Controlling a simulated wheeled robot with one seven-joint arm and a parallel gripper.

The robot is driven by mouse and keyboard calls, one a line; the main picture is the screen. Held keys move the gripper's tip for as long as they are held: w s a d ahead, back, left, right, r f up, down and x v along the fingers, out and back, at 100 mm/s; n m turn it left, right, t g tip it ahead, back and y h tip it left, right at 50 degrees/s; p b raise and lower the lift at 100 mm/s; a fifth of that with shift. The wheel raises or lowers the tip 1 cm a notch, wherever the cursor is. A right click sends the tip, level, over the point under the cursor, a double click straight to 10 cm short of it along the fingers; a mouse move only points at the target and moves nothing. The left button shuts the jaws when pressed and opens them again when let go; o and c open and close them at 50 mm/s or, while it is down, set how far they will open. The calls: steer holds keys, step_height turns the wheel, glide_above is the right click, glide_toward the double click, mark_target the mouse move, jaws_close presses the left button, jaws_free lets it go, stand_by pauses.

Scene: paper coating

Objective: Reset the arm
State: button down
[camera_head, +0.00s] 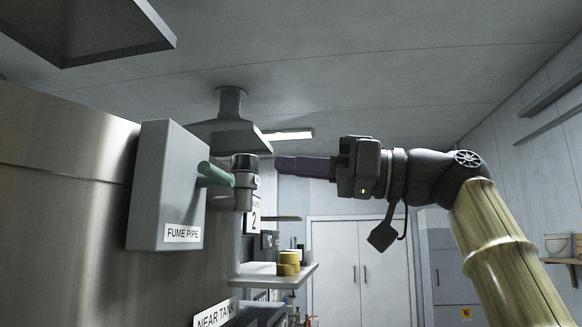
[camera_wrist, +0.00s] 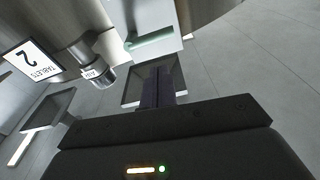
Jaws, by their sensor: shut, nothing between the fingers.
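My gripper (camera_head: 278,165) is at the end of my arm, which reaches in from the right in the head view. Its dark purple fingers point left and lie together, shut and empty. The fingers also show in the wrist view (camera_wrist: 158,88). In the head view the fingertips appear close to a dark-topped metal cylinder (camera_head: 244,182) beside the fume pipe box. I cannot tell the depth gap between them. In the wrist view the cylinder (camera_wrist: 92,62) is left of the fingers, apart from them.
The grey box labelled FUME PIPE (camera_head: 165,190) has a green handle (camera_head: 215,175) sticking out. A large metal tank (camera_head: 60,180) fills the left. A shelf (camera_head: 275,276) with yellow items is below. A ceiling hood (camera_head: 230,130) hangs behind. The air below my arm looks clear.

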steer(key=w+a+f+m+t+h+p, duration=0.1)
steer(key=w+a+f+m+t+h, duration=0.2)
steer(key=w+f, duration=0.5)
steer(key=w+a+f+m+t+h, duration=0.1)
steer(key=w+a+f+m+h, duration=0.15)
steer(key=w+f+m, duration=0.4)
steer(key=w+d+f+m+h, duration=0.2)
steer(key=w+f+h, duration=0.2)
steer(key=f, duration=0.8)
steer(key=s+d+f+m+h+p, duration=0.15)
steer(key=d+f, duration=0.25)
steer(key=f, duration=0.5)
steer(key=s+d+f+m+g+h, duration=0.1)
steer(key=s+d+f+h, duration=0.15)
steer(key=f, duration=0.55)
steer(key=s+d+f+m+h+p, duration=0.1)
steer(key=d+f+h, duration=0.25)
steer(key=f, duration=0.55)
steer(key=s+d+f+g+h, duration=0.1)
steer(key=s+d+f, duration=0.3)
steer(key=s+f, duration=0.3)
steer(key=s+d+f+g+h, duration=0.1)
steer(key=s+d+f+g, duration=0.1)
steer(key=s+d+f, duration=0.3)
steer(key=s+f, duration=0.3)
steer(key=s, duration=0.3)
